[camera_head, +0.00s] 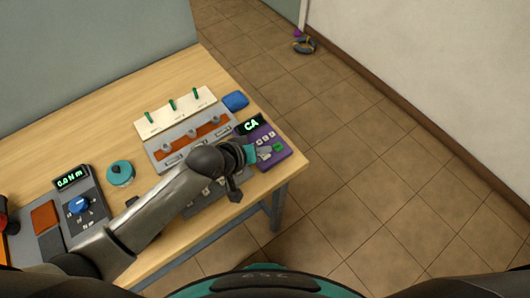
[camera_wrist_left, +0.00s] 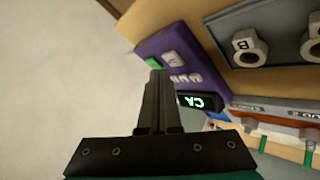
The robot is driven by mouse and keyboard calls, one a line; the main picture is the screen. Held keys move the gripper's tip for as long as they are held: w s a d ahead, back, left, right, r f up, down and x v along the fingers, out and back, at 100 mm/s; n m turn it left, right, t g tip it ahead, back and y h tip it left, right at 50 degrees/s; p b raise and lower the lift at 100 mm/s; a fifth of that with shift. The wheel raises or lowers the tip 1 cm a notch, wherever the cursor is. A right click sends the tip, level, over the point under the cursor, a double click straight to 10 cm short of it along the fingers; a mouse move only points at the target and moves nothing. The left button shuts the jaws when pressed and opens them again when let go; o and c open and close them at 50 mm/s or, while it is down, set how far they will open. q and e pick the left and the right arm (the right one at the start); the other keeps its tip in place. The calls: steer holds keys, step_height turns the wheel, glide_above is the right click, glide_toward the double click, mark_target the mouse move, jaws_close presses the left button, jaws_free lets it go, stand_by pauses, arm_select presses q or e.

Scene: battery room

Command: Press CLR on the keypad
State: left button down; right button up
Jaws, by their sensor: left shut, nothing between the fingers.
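The purple keypad (camera_head: 272,154) lies at the right end of the wooden table, and its small black display (camera_head: 250,125) reads "CA" in green. In the left wrist view the keypad (camera_wrist_left: 148,46) shows its green key (camera_wrist_left: 152,62) and several pale keys, with the display (camera_wrist_left: 200,102) beside them. My left gripper (camera_head: 262,154) is over the keypad, fingers shut and empty. In the left wrist view its fingertips (camera_wrist_left: 158,75) overlap the keypad and hide some keys. I cannot read the key labels or tell whether the fingers touch a key. My right gripper is not in view.
A grey panel (camera_head: 157,151) with sockets and a white strip with green pegs (camera_head: 172,105) lie left of the keypad. A blue block (camera_head: 235,101), teal round object (camera_head: 120,173) and a torque unit (camera_head: 72,178) are also on the table. Tiled floor is right.

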mark_target(263, 158)
arm_select(q)
steer(key=shift+f, duration=0.35)
steer(key=shift+f, duration=0.45)
stand_by(0.4)
steer(key=shift+r, duration=0.15)
stand_by(0.3)
steer(key=shift+r+p, duration=0.7)
steer(key=shift+p, duration=0.2)
step_height(263, 158, up, 5)
steer(key=p, duration=0.5)
steer(key=shift+r+p, duration=0.1)
steer(key=shift+p, duration=0.3)
